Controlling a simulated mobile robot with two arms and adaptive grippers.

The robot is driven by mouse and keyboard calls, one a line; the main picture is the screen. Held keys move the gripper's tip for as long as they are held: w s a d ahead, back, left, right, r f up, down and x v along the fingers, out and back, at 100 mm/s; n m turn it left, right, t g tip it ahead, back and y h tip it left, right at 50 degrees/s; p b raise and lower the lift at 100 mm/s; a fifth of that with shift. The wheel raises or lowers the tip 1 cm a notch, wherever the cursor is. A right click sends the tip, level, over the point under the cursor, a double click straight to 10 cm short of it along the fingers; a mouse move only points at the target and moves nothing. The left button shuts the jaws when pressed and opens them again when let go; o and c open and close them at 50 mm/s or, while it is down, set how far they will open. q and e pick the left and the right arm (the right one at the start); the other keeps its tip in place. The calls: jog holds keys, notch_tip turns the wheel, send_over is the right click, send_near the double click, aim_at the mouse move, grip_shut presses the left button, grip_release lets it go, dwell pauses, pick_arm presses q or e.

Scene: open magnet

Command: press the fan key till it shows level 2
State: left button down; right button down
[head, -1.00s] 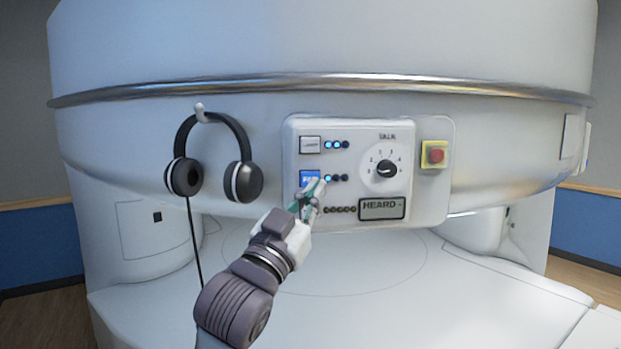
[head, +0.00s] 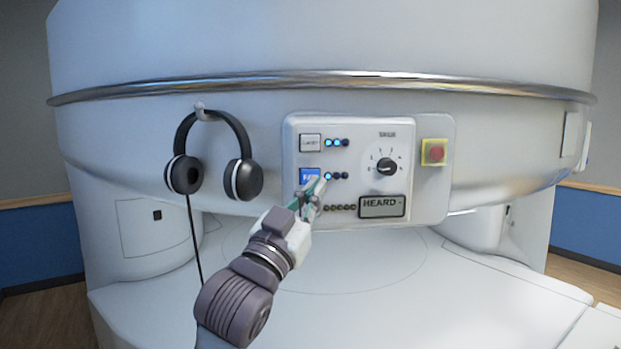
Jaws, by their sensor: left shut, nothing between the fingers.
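The blue fan key (head: 309,174) is on the white control panel, below the white light key. My left gripper (head: 320,185) is shut and empty. Its fingertips are at the lower right of the fan key and hide that corner. I cannot tell whether they touch it. In the row of lamps (head: 336,176) beside the fan key, the first lamp is lit blue and the other two look dark. My right gripper is not in view.
The white light key (head: 310,143) has two lit lamps beside it. Headphones (head: 244,180) hang at the left. The bed (head: 380,285) below is clear.

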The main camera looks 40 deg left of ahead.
aim_at(310, 177)
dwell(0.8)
pick_arm(q)
jog(key=s+d+m+y, duration=0.1)
jog(key=m+y, duration=0.1)
jog(key=m, duration=0.1)
jog(key=d+m+y, duration=0.1)
jog(key=m+y, duration=0.1)
jog(key=m, duration=0.1)
jog(key=s+d+m+t+y, duration=0.1)
jog(key=m+y, duration=0.2)
jog(key=m, duration=0.1)
jog(key=shift+s+f, duration=0.15)
jog(key=shift+s, duration=0.2)
jog(key=w+a+b, duration=0.1)
jog(key=w+a, duration=0.5)
jog(key=shift+w, duration=0.3)
dwell(1.2)
jog(key=shift+w+a+h, duration=0.25)
jog(key=shift+w+h, duration=0.05)
